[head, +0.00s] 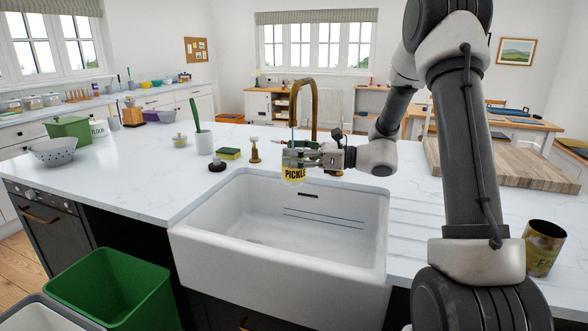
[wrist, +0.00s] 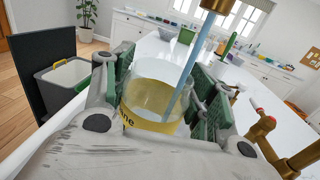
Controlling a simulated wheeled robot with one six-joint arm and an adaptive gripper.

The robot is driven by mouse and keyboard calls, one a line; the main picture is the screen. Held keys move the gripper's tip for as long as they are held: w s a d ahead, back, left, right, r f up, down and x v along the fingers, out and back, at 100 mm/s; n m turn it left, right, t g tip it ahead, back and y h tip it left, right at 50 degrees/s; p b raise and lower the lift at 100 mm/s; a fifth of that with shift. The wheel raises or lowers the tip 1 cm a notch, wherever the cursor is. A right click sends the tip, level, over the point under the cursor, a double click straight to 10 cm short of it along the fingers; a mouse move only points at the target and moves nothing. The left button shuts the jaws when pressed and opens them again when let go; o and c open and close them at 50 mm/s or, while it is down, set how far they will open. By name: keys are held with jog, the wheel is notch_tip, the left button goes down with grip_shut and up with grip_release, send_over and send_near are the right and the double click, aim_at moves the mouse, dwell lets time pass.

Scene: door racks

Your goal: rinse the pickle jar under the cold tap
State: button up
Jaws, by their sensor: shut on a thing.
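A blue stream of water (wrist: 196,66) runs from the brass tap spout (wrist: 218,5) into the jar. The curved brass tap (head: 316,100) rises behind the sink. A brass handle with a red mark (wrist: 262,122) shows at the right in the wrist view.
A yellow-green sponge (head: 229,154), a dark round plug (head: 217,165) and a white pot with a green brush (head: 204,143) stand left of the tap. A brown can (head: 543,248) stands at the right. A wooden board (head: 505,165) lies behind it. The sink basin is empty.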

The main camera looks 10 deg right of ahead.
jog(key=s+d, duration=0.1)
jog(key=s, duration=0.6)
jog(key=shift+s+d, duration=0.4)
jog(key=shift+s+r, duration=0.1)
dwell(1.2)
jog(key=s+d+r, duration=0.1)
jog(key=s+r, duration=0.2)
jog(key=s, duration=0.1)
jog(key=shift+s+r, duration=0.35)
jog(key=shift+r, duration=0.05)
jog(key=shift+d, duration=0.1)
dwell(0.4)
